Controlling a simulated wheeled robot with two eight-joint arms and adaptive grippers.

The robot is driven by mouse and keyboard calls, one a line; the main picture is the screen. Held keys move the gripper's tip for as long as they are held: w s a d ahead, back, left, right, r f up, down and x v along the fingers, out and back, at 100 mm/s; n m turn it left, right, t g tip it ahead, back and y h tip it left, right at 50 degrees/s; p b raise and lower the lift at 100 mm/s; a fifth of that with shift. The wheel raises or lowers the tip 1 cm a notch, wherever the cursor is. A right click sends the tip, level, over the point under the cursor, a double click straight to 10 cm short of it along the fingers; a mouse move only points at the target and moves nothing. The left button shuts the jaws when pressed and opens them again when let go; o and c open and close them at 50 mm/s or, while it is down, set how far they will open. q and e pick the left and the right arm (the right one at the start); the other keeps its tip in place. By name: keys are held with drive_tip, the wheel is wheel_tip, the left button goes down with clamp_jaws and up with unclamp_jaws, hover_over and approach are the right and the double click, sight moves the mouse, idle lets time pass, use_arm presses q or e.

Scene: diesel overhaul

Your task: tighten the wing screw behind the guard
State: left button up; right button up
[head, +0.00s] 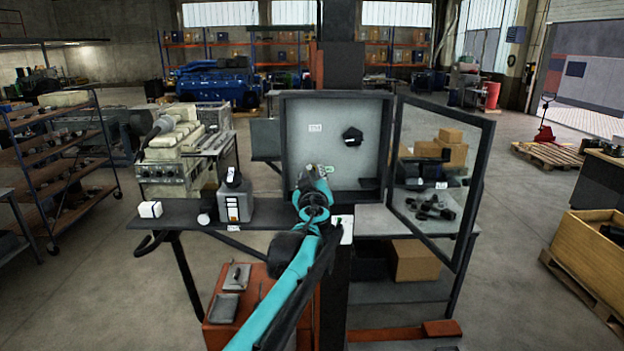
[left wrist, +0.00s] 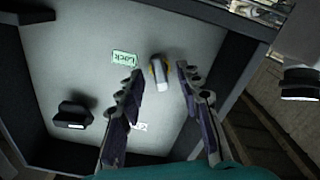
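The guard (head: 438,190), a dark-framed clear door, stands swung open to the right of a grey box (head: 300,130). My left gripper (head: 315,180) reaches into the lower left of the box; its fingers are hard to make out there. In the left wrist view the gripper (left wrist: 160,80) is open, one finger on each side. A small pale part with yellow edges (left wrist: 158,73), probably the wing screw, shows between and beyond the fingertips, apparently untouched. A green "Lock" label (left wrist: 124,57) is beside it. A black part (left wrist: 75,115) sits on the back wall, also seen in the head view (head: 352,137).
A grey bottle-like container (head: 235,203) and a white block (head: 150,209) stand on the bench at left. Cardboard boxes (head: 453,148) and dark parts show behind the guard's pane.

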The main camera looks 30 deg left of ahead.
use_arm(q)
drive_tip(key=shift+x, duration=0.85)
drive_tip(key=shift+s, duration=0.1)
clamp_jaws()
drive_tip(key=m, duration=0.4)
drive_tip(key=shift+m, duration=0.4)
